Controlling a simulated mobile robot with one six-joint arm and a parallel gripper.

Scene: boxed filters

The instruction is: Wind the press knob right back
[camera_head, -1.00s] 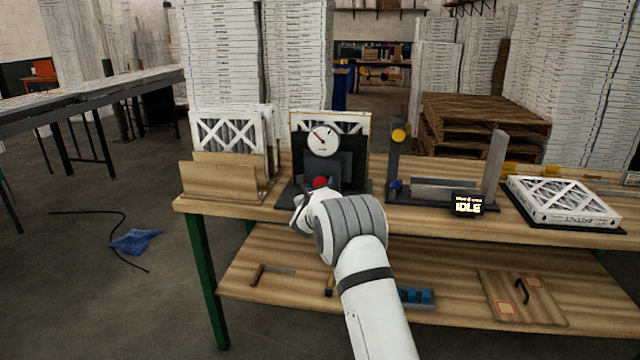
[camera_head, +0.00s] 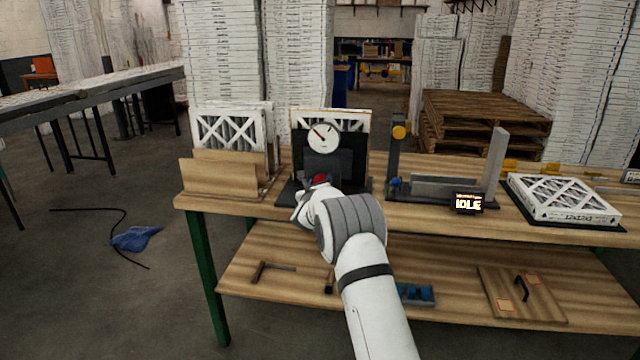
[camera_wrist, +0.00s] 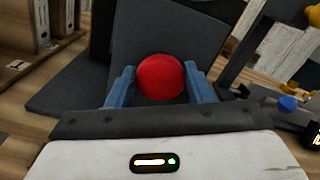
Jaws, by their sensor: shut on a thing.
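The press (camera_head: 322,165) stands on the bench, a dark grey body with a round white dial gauge (camera_head: 323,139) on its front; the gauge needle points to the upper left. The press knob is a red ball, seen large in the wrist view (camera_wrist: 161,77) and as a small red patch in the head view (camera_head: 320,179). My gripper (camera_wrist: 161,84) has its two blue fingers on either side of the red knob and is shut on it. My wrist hides the lower part of the press in the head view.
A wooden rack with white-framed filters (camera_head: 230,138) stands left of the press. Another fixture (camera_head: 440,187) with a display reading IDLE (camera_head: 468,203) stands to the right. A boxed filter (camera_head: 563,200) lies farther right. Tools lie on the lower shelf (camera_head: 380,270).

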